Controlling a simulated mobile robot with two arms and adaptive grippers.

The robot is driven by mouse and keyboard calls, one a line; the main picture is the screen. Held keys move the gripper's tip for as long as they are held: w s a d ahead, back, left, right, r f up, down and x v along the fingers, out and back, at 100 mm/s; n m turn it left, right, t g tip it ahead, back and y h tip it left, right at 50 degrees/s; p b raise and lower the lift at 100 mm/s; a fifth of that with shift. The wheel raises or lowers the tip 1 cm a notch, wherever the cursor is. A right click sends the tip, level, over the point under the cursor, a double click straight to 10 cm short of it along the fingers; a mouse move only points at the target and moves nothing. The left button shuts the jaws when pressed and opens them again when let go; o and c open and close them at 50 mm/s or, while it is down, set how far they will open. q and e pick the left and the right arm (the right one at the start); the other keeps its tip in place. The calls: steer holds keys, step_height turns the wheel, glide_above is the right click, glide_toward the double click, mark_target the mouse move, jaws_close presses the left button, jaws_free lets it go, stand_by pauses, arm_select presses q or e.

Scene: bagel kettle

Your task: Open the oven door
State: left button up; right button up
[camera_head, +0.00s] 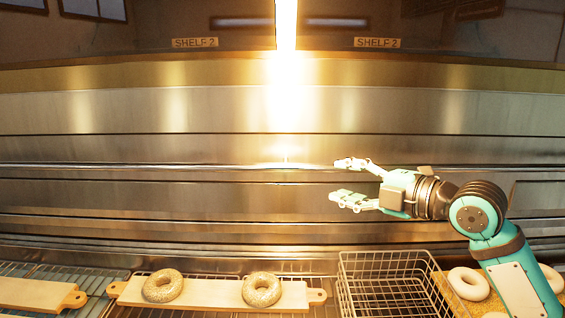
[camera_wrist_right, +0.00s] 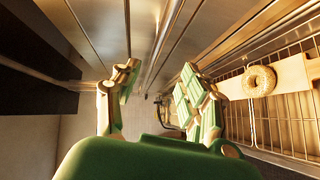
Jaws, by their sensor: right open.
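A wide steel oven front (camera_head: 150,110) fills the middle of the head view. A long horizontal bar (camera_head: 150,166) runs across it; I cannot tell whether this is the door's handle or how far the door is open. My right gripper (camera_head: 350,180) is open, its fingers pointing left in front of the steel, one above the other. In the right wrist view a metal rail (camera_wrist_right: 165,40) runs between the two open fingers of the gripper (camera_wrist_right: 160,100). I cannot tell whether they touch it. My left gripper is not in view.
Below the oven front, a wooden board (camera_head: 211,294) with two seeded bagels lies on a wire rack. An empty wire basket (camera_head: 385,262) stands under my right arm, with more bagels (camera_head: 467,283) to its right. Another board (camera_head: 35,294) lies at left.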

steer(key=p, duration=0.3)
glide_toward(286, 168)
steer(key=x, duration=0.2)
steer(key=p+x, duration=0.2)
steer(key=x, duration=0.6)
steer(key=shift+w+a+f, duration=0.1)
steer(key=shift+w+a, duration=0.15)
steer(key=shift+w, duration=0.05)
steer(key=shift+w+a+f, duration=0.1)
steer(key=shift+w+a, duration=0.1)
steer(key=shift+w, duration=0.05)
jaws_close()
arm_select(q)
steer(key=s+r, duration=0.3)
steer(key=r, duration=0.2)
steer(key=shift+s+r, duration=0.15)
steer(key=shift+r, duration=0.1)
